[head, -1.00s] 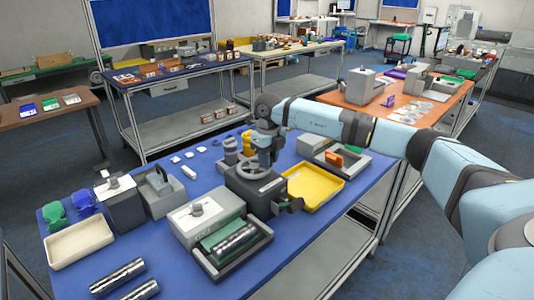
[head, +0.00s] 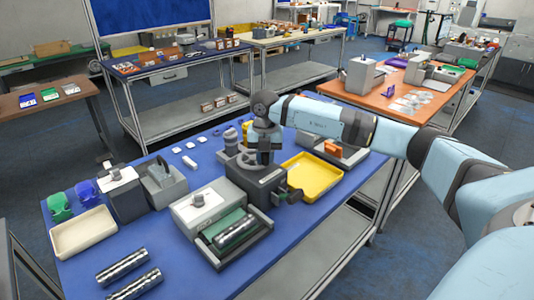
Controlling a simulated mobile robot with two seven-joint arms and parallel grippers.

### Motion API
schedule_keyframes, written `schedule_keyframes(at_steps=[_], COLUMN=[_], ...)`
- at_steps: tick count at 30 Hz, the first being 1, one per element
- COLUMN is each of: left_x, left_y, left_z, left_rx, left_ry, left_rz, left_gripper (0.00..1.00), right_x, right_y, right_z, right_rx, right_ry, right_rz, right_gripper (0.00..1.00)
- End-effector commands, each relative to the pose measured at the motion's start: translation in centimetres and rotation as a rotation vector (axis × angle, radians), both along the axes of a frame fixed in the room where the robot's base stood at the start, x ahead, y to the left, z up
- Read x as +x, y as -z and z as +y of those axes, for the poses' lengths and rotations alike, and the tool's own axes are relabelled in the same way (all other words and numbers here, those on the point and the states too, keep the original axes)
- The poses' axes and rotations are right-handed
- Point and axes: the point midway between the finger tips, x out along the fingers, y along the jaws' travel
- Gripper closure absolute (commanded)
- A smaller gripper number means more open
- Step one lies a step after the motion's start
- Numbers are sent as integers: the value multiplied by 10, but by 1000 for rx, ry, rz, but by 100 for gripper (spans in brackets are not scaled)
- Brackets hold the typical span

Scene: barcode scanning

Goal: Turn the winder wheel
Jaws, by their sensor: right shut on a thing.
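The winder (head: 262,186) is a dark grey block on the blue table, with a small wheel (head: 247,160) on top. My right gripper (head: 263,160) points down onto the wheel from above and is shut on it. The gripper covers much of the wheel, so the exact grip point and the wheel's angle are hard to see. My left gripper is out of view.
A yellow tray (head: 322,182) stands right of the winder. A grey box with a green pad and metal cylinder (head: 235,230) is in front. Grey fixtures, a cream tray (head: 64,243) and two loose metal cylinders are to the left. The front right table surface is clear.

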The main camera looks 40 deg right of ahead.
Motion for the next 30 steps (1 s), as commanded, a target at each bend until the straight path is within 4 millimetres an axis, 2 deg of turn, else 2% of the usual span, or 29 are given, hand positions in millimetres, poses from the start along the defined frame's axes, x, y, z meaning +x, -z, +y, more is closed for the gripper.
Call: schedule_keyframes(at_steps=[9, 23, 24, 27, 30], left_x=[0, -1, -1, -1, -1], left_y=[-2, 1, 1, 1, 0], left_z=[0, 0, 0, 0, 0], left_rx=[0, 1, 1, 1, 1], left_ry=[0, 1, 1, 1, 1], left_rz=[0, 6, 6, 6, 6], left_gripper=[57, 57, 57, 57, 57], right_x=[0, 0, 0, 0, 0], right_y=[-1, -1, -1, -1, -1], right_z=[4, 5, 5, 5, 5], right_rx=[0, 0, 0, 0, 0], right_ry=[101, 114, 114, 114, 114], right_rz=[-3, -1, -1, -1, -1], right_gripper=[99, 99, 73, 50, 50])
